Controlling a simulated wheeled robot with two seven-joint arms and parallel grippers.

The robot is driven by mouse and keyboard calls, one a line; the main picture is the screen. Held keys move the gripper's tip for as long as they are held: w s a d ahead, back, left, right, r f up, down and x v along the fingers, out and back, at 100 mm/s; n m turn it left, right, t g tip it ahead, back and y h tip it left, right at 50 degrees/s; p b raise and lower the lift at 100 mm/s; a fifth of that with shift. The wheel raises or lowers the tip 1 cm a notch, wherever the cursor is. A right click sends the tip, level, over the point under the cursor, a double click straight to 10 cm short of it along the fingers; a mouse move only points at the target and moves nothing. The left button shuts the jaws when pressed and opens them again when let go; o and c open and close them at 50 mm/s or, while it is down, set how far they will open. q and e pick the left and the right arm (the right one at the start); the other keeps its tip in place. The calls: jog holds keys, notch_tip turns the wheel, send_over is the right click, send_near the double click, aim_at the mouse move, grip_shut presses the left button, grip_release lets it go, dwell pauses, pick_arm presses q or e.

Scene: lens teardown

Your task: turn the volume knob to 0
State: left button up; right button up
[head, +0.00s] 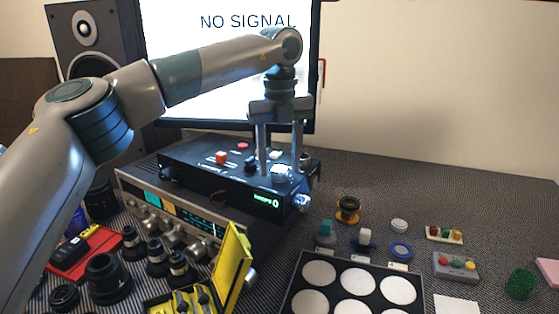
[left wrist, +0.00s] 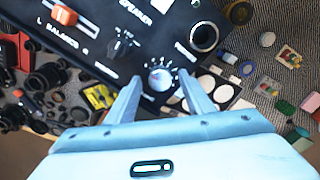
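A black control box (head: 195,180) stands on top of a silver receiver in the head view. A silver knob (left wrist: 160,77) with tick marks around it sits on the box's top panel. It also shows under my gripper in the head view (head: 281,172). I cannot read a label that names it as the volume knob. My left gripper (head: 277,164) points down over it, fingers apart, one on each side of the knob in the left wrist view (left wrist: 161,84). I cannot tell whether they touch it. My right gripper is not in view.
A black knob (left wrist: 122,42) and an orange slider (left wrist: 64,15) sit nearby on the panel. A green display (head: 266,200) lights the box's front. A monitor (head: 225,60) stands behind. Lens parts, a yellow case (head: 232,268) and a tray with white discs (head: 341,262) lie in front.

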pick_arm(q)
notch_tip(320, 180, up, 8)
notch_tip(320, 180, up, 9)
jog(key=p, duration=0.2)
send_over(280, 168)
jog(key=shift+s+a+r, duration=0.1)
jog(key=shift+r, duration=0.1)
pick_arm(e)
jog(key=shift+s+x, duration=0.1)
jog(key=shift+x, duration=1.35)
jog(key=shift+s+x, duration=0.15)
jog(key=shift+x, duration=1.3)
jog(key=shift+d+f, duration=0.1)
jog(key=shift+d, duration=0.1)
pick_arm(q)
notch_tip(280, 168, up, 10)
jog(key=p, duration=1)
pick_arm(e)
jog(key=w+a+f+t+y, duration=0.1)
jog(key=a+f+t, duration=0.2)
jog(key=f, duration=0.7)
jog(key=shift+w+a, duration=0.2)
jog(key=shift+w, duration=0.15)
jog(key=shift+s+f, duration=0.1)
